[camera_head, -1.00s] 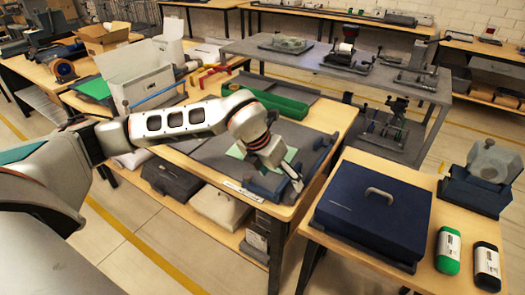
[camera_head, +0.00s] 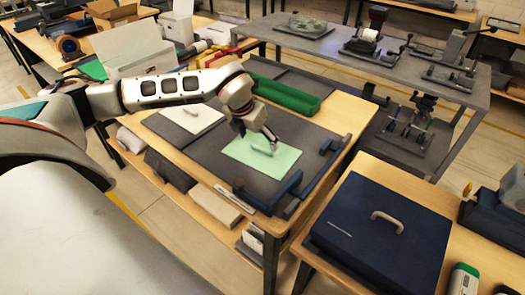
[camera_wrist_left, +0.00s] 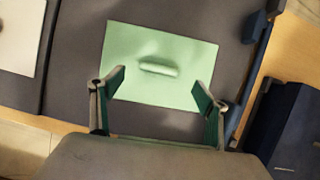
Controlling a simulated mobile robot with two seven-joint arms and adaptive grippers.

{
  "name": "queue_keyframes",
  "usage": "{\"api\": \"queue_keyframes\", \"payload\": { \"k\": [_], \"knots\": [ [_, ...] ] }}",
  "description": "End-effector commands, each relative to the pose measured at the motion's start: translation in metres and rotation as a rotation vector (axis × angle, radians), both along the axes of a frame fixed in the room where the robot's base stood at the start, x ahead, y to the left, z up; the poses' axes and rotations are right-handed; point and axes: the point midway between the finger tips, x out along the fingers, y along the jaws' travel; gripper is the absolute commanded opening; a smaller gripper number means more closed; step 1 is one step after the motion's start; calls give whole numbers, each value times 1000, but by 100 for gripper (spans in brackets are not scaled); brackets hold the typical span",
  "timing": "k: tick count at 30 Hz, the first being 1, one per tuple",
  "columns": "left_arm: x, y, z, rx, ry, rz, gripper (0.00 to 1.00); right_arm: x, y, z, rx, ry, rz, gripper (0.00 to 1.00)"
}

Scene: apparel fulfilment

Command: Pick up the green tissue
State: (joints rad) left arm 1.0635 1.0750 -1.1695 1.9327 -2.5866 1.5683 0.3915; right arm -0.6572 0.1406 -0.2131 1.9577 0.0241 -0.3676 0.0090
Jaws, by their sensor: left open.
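The green tissue (camera_head: 268,165) is a flat pale green square with a raised fold in its middle. It lies on the dark grey mat (camera_head: 215,152) on the wooden table. My left gripper (camera_head: 262,140) is above the far part of the tissue. In the left wrist view, the tissue (camera_wrist_left: 150,45) lies ahead of the left gripper (camera_wrist_left: 160,85). The two fingers are spread wide on either side of the fold (camera_wrist_left: 158,67), with nothing between them. The gap in height is hard to judge. My right gripper is not in view.
A white sheet with a similar fold (camera_head: 192,118) lies left of the tissue. A green tray (camera_head: 285,97) is behind it. Blue fixtures (camera_head: 280,189) line the mat's right side. A dark blue case (camera_head: 382,235) stands on the table at right.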

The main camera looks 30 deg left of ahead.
Motion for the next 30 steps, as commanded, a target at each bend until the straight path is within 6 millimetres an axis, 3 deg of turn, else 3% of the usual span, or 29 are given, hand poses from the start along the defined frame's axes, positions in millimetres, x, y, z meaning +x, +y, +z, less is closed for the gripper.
{"api": "queue_keyframes", "payload": {
  "k": [9,18,22,30],
  "knots": [
    [16,1,-39,0,2,0,75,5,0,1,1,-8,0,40],
    [18,2,-42,0,0,0,75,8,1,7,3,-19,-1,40],
    [18,2,-42,0,0,0,47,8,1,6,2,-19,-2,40],
    [18,2,-42,0,0,0,46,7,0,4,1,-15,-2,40]
  ]
}}
